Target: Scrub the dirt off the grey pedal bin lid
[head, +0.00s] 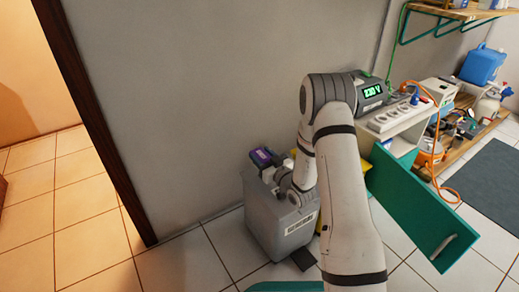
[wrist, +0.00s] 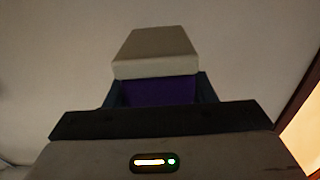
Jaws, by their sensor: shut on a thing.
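The grey pedal bin (head: 283,232) stands on the tiled floor against the wall in the head view, with a pale label on its front and a dark pedal (head: 303,259) at its foot. My gripper (head: 264,158) is at the back left over its lid. In the wrist view my gripper (wrist: 158,100) is shut on a purple block with a pale beige pad (wrist: 156,48), which looks like a scrubber. My wrist hides most of the lid. I cannot make out dirt or whether the pad touches the lid.
A green door panel (head: 422,212) juts out to the right of my arm. A power strip (head: 392,118) and a bench of bottles lie beyond. A dark door frame (head: 95,110) is left; floor there is clear.

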